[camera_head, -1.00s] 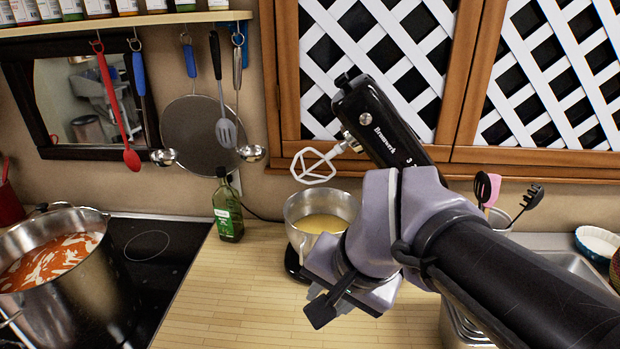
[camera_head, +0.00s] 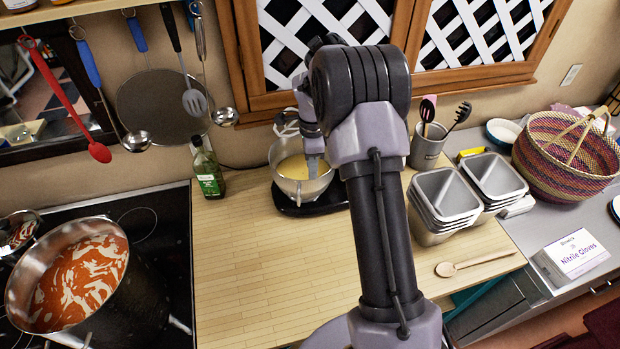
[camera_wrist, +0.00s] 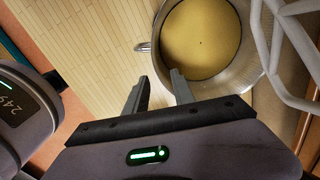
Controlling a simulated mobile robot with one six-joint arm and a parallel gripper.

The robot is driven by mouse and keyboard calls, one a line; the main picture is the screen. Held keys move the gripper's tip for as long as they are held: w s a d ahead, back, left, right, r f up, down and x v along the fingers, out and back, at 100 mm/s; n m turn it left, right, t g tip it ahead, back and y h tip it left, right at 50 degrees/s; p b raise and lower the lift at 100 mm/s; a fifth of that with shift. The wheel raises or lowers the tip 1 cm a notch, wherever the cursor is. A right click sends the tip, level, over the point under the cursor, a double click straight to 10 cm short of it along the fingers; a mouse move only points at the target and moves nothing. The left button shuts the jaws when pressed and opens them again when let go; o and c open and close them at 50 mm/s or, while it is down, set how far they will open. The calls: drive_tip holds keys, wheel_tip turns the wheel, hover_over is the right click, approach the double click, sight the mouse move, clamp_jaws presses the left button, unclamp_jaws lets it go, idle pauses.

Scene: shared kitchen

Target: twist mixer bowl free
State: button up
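The steel mixer bowl (camera_head: 284,186) with yellow batter stands on the black mixer base (camera_head: 325,203) in the head view. In the wrist view the bowl (camera_wrist: 246,78) is at the upper right, with a small side handle (camera_wrist: 143,47). My gripper (camera_wrist: 160,76) is open, its two fingers apart. The right finger overlaps the near bowl rim in the picture; I cannot tell whether it touches. In the head view my arm hides most of the mixer head, and a finger shows over the bowl. The white beater (camera_head: 286,124) shows behind the bowl and at the wrist view's right (camera_wrist: 262,40).
A green bottle (camera_head: 207,170) stands left of the bowl, near the stove with a pot of red sauce (camera_head: 128,285). Stacked metal pans (camera_head: 447,195) and a utensil pot (camera_head: 426,150) are to the right. A wooden spoon (camera_head: 478,262) lies in front. The counter (camera_head: 245,265) left of my arm is clear.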

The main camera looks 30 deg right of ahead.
sight(312, 185)
wheel_tip(312, 185, down, 9)
drive_tip(key=shift+r, duration=0.15)
clamp_jaws()
drive_tip(key=shift+r, duration=0.1)
idle(1.5)
idle(1.4)
drive_tip(key=shift+d+n+b, duration=0.3)
drive_tip(key=shift+d+n, duration=0.35)
drive_tip(key=shift+n, duration=0.05)
drive_tip(key=shift+d+n, duration=0.65)
drive_tip(key=shift+n, duration=0.15)
